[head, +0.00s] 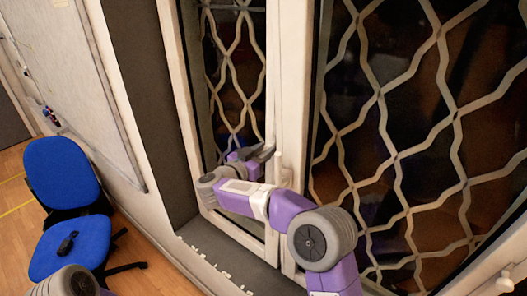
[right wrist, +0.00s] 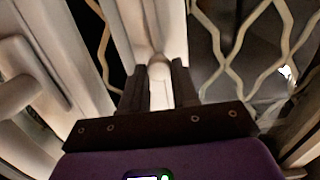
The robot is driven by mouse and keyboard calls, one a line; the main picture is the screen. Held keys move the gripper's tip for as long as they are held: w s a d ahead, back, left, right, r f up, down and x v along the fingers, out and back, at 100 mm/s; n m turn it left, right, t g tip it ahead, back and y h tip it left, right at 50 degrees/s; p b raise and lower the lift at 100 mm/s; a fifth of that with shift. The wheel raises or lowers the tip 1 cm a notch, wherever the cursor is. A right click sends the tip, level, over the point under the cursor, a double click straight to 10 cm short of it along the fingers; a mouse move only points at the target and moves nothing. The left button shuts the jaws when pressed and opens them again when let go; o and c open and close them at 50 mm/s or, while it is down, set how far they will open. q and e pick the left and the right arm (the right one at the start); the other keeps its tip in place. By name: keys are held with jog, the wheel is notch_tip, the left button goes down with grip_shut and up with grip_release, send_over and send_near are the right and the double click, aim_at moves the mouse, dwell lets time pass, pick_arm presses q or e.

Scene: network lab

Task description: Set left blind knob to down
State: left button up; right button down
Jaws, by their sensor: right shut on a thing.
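A pale window knob (head: 278,163) sits on the upright white frame between the two window panes. It shows in the right wrist view as a rounded pale piece (right wrist: 158,70) between the two dark fingers. My right gripper (head: 268,153) reaches it from the left and is shut on it; the same gripper (right wrist: 159,82) fills the middle of the right wrist view. The fingers hide the knob's sides, and I cannot tell its exact turn. My left gripper is not in view; only part of my left arm shows at the bottom left.
Windows with wavy metal lattice (head: 398,150) stand behind the arm. A dark sill (head: 225,258) runs below. A blue chair (head: 62,175) with a small black object (head: 67,243) on its seat stands at left. Another pale knob (head: 505,284) shows at bottom right.

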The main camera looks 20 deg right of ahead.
jog(key=shift+f, duration=0.15)
notch_tip(320, 180, down, 43)
jog(key=b, duration=2)
jog(key=shift+f+b, duration=0.15)
jog(key=shift+b, duration=0.15)
jog(key=shift+s+f, duration=0.1)
jog(key=shift+f, duration=0.4)
jog(key=shift+f, duration=0.1)
jog(key=c, duration=0.9)
grip_release()
jog(key=shift+o, duration=0.2)
send_near(272, 231)
jog(key=v, duration=0.3)
jog(key=shift+s+a, duration=0.1)
jog(key=shift+s, duration=0.05)
